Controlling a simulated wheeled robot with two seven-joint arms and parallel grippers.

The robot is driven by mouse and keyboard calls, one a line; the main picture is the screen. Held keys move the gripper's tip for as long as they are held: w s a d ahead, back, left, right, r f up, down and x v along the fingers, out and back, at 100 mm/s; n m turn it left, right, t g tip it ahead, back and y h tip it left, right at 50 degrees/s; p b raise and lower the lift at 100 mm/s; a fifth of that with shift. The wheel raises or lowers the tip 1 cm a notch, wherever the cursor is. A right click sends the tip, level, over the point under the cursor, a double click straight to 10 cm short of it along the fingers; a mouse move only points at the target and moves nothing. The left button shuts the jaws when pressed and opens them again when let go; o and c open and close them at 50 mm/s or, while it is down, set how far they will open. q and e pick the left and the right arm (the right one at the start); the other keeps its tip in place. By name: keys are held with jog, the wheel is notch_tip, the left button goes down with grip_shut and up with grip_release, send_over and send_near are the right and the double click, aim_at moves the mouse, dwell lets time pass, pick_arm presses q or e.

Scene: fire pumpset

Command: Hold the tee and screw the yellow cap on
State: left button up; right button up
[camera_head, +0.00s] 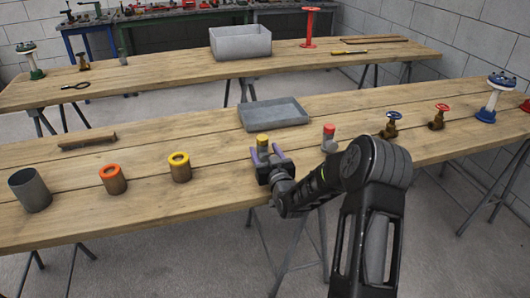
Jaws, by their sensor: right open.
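My right gripper (267,155) reaches in over the front table, its jaws open and pointing away from me. A small fitting with a yellow top (263,140) stands upright at the jaws, seen between or just behind the fingertips. Its lower part is partly hidden, and I cannot tell whether the fingers touch it. A similar fitting with a red top (328,134) stands to the right, partly hidden by my arm. A wooden-coloured cylinder with a yellow ring top (180,167) stands left of the gripper. No tee shape can be made out clearly. My left gripper is not in view.
On the front table (222,192) stand an orange-ringed cylinder (113,179), a grey cup (30,190), a grey tray (273,113), a wooden block (87,140), and blue-wheeled (391,125) and red-wheeled valves (439,117). A back table holds a grey bin (240,42) and a red stand (309,27).

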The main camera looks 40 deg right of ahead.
jog(key=shift+r, duration=0.15)
jog(key=b+v, duration=0.1)
jog(key=v, duration=1.1)
dwell(0.7)
